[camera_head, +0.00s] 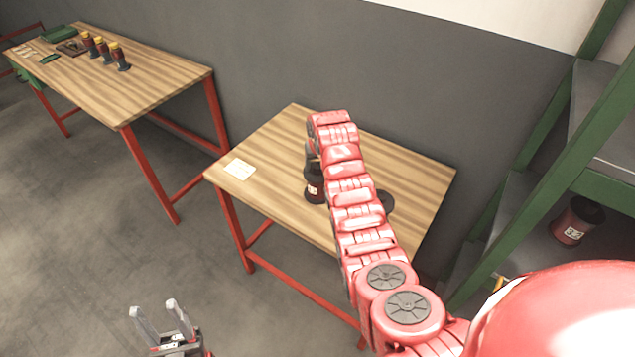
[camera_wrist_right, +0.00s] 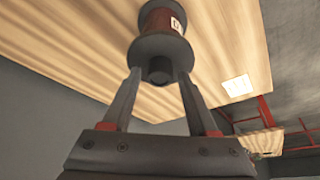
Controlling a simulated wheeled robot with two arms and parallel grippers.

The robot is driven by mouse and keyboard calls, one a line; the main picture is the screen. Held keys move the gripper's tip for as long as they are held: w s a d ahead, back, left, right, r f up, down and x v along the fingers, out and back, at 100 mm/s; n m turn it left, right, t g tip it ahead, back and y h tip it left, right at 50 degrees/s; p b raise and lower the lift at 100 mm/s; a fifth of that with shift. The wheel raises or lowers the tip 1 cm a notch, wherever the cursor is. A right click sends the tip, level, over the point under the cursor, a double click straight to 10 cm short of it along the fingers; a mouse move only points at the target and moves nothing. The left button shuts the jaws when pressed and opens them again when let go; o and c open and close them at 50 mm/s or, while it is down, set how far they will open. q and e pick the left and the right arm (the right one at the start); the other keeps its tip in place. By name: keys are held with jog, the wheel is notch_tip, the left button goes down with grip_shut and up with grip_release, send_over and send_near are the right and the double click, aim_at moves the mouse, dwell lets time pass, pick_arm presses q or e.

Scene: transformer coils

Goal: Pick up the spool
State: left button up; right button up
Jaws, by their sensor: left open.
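The spool (camera_head: 314,188), dark with a red middle band and a white label, stands on the wooden table, partly hidden by my right arm. My right gripper (camera_head: 312,155) is above it, mostly hidden by the arm. In the right wrist view the spool (camera_wrist_right: 160,22) is just past my fingertips (camera_wrist_right: 160,75). The fingers are apart, one on each side of its narrow end knob, with a gap visible. My left gripper (camera_head: 160,320) is open and empty, low over the floor at the bottom left.
A white card (camera_head: 240,169) lies on the table (camera_head: 285,135); a dark disc (camera_head: 385,203) lies behind my arm. Several yellow-topped coils (camera_head: 103,50) stand on another table (camera_head: 140,85).

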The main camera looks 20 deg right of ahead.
grip_shut()
dwell(1.1)
